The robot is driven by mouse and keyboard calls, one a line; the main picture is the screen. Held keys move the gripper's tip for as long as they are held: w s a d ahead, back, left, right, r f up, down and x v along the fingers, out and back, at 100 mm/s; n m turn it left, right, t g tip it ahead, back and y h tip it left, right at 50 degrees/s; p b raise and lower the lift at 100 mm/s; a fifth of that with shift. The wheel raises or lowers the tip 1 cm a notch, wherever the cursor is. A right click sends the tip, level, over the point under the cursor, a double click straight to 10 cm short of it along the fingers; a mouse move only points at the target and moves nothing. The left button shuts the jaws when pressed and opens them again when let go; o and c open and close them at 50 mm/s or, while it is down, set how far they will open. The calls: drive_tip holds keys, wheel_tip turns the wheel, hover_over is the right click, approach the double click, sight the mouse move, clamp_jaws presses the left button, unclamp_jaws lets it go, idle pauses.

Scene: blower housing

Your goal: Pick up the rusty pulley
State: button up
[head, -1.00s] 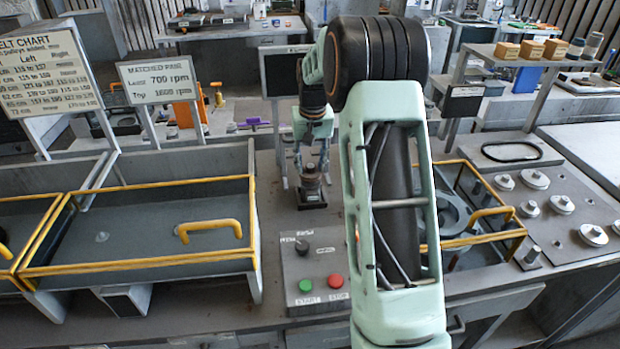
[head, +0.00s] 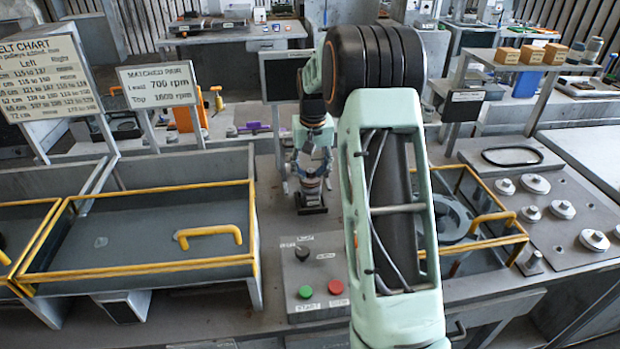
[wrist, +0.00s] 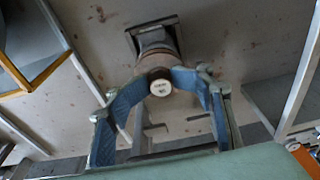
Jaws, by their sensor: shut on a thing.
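The rusty pulley (wrist: 155,73) shows in the wrist view as a small brown piece between my blue-padded fingertips. A pale round face with small print (wrist: 161,88) sits at its near side. My gripper (wrist: 160,80) is shut on it, one finger at each side. Behind it a grey round stack stands on a dark square base (wrist: 134,44). In the head view my gripper (head: 313,170) is just above that stack (head: 310,188); the pulley is small and partly hidden by the fingers there. I cannot tell whether the pulley is clear of the stack.
A button box (head: 318,278) stands in front of the stand. A yellow-edged tray (head: 150,266) is at left. A yellow-railed housing (head: 490,245) is at right, beside a plate of several metal discs (head: 585,215). A dark screen (head: 285,75) stands behind my gripper.

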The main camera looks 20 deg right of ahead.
sight(311, 171)
drive_tip(key=shift+s+f, duration=0.2)
drive_tip(key=shift+f, duration=0.05)
drive_tip(key=shift+c, duration=0.7)
drive_tip(key=shift+r+p, duration=0.6)
drive_tip(key=shift+r, duration=0.15)
clamp_jaws()
drive_tip(key=shift+r, duration=0.2)
drive_tip(key=shift+w+r+p, duration=0.2)
drive_tip(key=shift+r+p, duration=0.3)
drive_tip(key=shift+r, duration=0.15)
drive_tip(key=shift+r+p, duration=1.8)
drive_tip(key=shift+r, duration=0.8)
